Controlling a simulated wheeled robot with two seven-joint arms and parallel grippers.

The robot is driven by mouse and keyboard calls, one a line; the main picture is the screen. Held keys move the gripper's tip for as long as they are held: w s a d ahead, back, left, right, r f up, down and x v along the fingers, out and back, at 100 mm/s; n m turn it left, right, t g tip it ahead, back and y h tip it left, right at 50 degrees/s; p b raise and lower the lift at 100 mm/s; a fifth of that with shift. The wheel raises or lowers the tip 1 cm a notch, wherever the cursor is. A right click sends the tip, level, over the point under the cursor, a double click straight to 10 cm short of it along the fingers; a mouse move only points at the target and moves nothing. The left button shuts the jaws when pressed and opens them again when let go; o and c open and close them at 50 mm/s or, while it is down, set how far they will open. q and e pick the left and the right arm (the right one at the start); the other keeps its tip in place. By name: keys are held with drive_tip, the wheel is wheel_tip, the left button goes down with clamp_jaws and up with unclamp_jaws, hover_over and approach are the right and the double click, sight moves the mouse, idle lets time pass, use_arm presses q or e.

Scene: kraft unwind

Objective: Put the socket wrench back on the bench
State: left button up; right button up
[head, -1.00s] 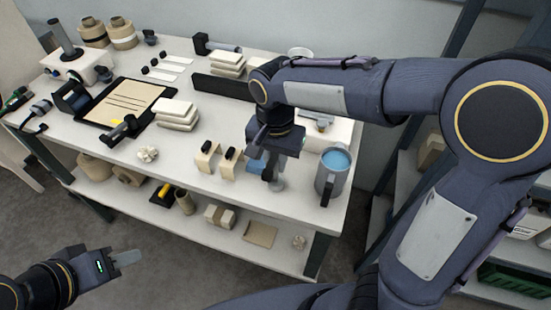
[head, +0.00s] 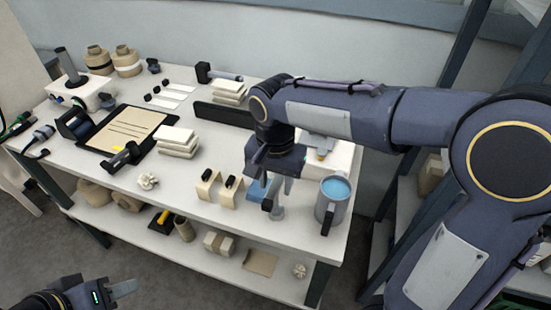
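A small tool with a dark part and a grey part, which looks like the socket wrench (head: 277,212), is at the bench's front right, beside a blue patch (head: 257,190). My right gripper (head: 281,187) is just above it, pointing down, with its grey fingers apart. The gripper hides part of the tool, and whether they touch is hard to tell. The bench (head: 205,150) has a pale top. My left gripper (head: 122,288) is low at the left, in front of the bench and away from it; its finger gap is not clear.
A grey mug (head: 330,203) with a blue top stands close to the right of the tool. Two tan clips (head: 220,187) stand to its left. Stacked pale blocks (head: 178,142) and a dark tray (head: 95,143) are further left. Shelving (head: 405,190) stands at the right.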

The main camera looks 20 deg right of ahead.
wheel_tip(320, 180, up, 9)
drive_tip(key=s+d+f+n+t+y, duration=0.2)
drive_tip(key=s+d+f+t, duration=0.1)
drive_tip(key=s, duration=0.5)
drive_tip(key=s+d+f+n+t+y, duration=0.1)
drive_tip(key=s+d+f+n+t, duration=0.1)
drive_tip(key=s+d+f, duration=0.3)
drive_tip(key=s+d+n, duration=0.1)
drive_tip(key=s, duration=0.2)
drive_tip(key=shift+d+f+t+y+p, duration=0.2)
drive_tip(key=shift+f+t+y+p, duration=0.1)
drive_tip(key=shift+t+y+p, duration=0.1)
